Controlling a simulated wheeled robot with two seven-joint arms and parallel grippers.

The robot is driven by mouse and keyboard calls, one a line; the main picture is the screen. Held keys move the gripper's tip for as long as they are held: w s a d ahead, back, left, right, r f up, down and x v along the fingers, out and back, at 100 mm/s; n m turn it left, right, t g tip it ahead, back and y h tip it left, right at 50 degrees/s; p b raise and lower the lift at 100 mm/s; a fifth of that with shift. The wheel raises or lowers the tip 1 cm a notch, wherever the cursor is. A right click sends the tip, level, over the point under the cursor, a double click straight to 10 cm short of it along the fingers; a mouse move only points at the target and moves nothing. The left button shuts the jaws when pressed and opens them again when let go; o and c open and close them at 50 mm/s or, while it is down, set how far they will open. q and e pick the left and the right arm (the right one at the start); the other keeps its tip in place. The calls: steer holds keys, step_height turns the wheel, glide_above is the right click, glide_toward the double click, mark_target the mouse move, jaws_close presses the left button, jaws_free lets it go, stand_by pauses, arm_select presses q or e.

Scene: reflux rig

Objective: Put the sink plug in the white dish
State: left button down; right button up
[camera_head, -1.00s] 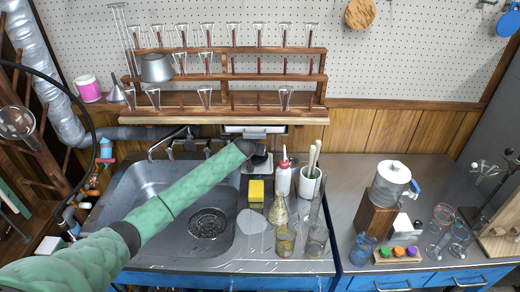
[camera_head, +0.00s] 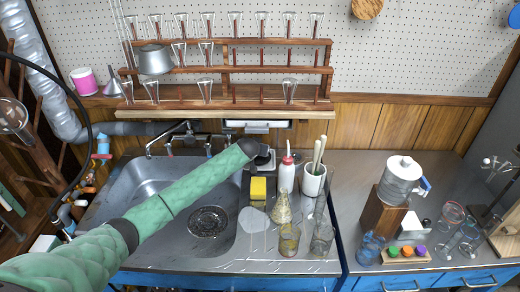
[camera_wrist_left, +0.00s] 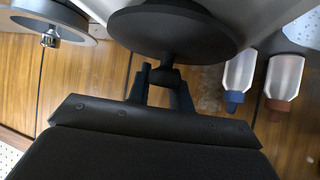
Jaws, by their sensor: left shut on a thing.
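The sink plug (camera_wrist_left: 172,30) is a black round disk with a short stem and knob, large in the left wrist view. My left gripper (camera_wrist_left: 163,80) is shut on the plug's knob, holding it by the stem side. In the head view my green left arm reaches over the sink to its back right corner. The gripper and plug there are small and mostly hidden by the end of the arm. I cannot make out the white dish for sure; a pale surface lies behind the plug in the wrist view. My right gripper is not in view.
The steel sink (camera_head: 150,185) lies under my left arm. A yellow sponge (camera_head: 258,190), a squeeze bottle (camera_head: 285,175), a white pot (camera_head: 313,180) and glassware stand to its right. A wooden rack (camera_head: 225,110) hangs low behind. Bottles (camera_wrist_left: 284,80) show in the wrist view.

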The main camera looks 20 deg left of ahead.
arm_select(q)
steer(key=c, duration=1.3)
jaws_free()
steer(key=shift+o, duration=0.2)
steer(key=b+v, duration=0.1)
steer(key=v, duration=1.1)
steer(key=shift+b, duration=0.35)
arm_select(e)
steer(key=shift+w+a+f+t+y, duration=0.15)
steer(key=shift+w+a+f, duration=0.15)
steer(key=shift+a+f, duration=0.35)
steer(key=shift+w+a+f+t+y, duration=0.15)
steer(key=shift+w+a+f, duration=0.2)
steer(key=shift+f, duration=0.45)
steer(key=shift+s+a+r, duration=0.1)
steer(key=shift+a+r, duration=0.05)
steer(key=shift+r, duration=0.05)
